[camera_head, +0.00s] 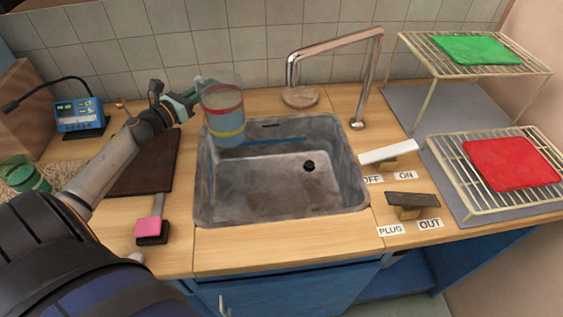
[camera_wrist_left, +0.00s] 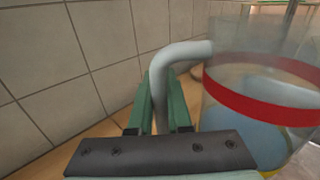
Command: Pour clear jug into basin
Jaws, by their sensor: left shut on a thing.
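The clear jug (camera_head: 223,108) has a red band near its upper part and a yellow band lower down, with bluish liquid inside. It looks upright, over the back left corner of the grey basin (camera_head: 207,205). My left gripper (camera_head: 193,92) is shut on the jug's handle, to the left of its body. In the left wrist view the handle runs between the green fingers (camera_wrist_left: 165,100), and the jug (camera_wrist_left: 265,95) fills the right side. The basin has a dark round drain hole (camera_head: 309,166) that looks uncovered. My right gripper is not in view.
A metal faucet (camera_head: 372,80) arches behind the basin. Right of it are an OFF/ON lever (camera_head: 388,152), a PLUG/OUT lever (camera_head: 413,200) and wire racks with a green (camera_head: 476,50) and a red board (camera_head: 510,162).

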